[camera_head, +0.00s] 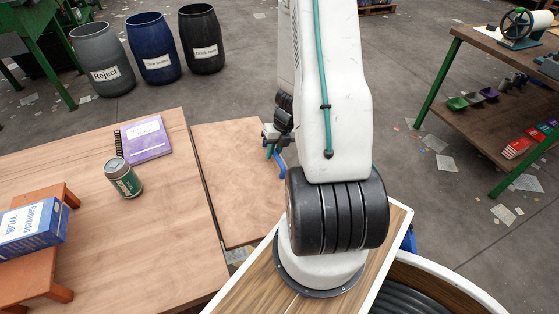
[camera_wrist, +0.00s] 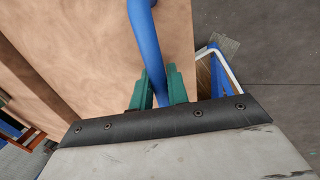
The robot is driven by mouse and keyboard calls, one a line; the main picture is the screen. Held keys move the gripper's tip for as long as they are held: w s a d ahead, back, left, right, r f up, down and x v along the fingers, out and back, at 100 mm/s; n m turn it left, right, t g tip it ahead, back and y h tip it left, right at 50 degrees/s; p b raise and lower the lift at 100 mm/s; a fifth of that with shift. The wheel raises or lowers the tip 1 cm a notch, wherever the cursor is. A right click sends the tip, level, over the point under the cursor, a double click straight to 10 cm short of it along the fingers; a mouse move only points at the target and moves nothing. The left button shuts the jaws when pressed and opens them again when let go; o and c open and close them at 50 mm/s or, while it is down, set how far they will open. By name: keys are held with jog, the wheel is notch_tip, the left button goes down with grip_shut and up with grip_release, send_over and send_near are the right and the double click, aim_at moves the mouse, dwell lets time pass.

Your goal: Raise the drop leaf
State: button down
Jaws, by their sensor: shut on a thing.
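The drop leaf (camera_head: 235,190) is a light wooden panel along the right side of the wooden table (camera_head: 165,230), with a dark seam between them. It looks roughly level with the tabletop; I cannot tell whether it is exactly flush. My gripper (camera_head: 271,146) is at the leaf's outer right edge. A blue handle (camera_head: 281,163) shows just below it, partly hidden by my arm. In the wrist view, the green fingers of my gripper (camera_wrist: 158,88) are shut on the blue handle (camera_wrist: 145,40), with the leaf (camera_wrist: 90,45) behind it.
On the table stand a green can (camera_head: 123,178), a purple notebook (camera_head: 146,140) and a blue box (camera_head: 32,226) on an orange riser (camera_head: 45,264). Three bins, including a grey one (camera_head: 103,62), stand beyond. A shelf unit (camera_head: 470,80) is at right. Floor beyond the leaf is open.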

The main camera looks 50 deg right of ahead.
jog(key=shift+w+a+r, duration=0.15)
jog(key=shift+r, duration=0.85)
jog(key=shift+w+a+r, duration=0.15)
jog(key=shift+r, duration=0.8)
jog(key=c, duration=1.4)
grip_release()
jog(key=shift+a, duration=0.1)
jog(key=shift+d+r, duration=0.25)
jog(key=shift+r, duration=0.1)
jog(key=v, duration=0.7)
jog(key=shift+a+r, duration=0.1)
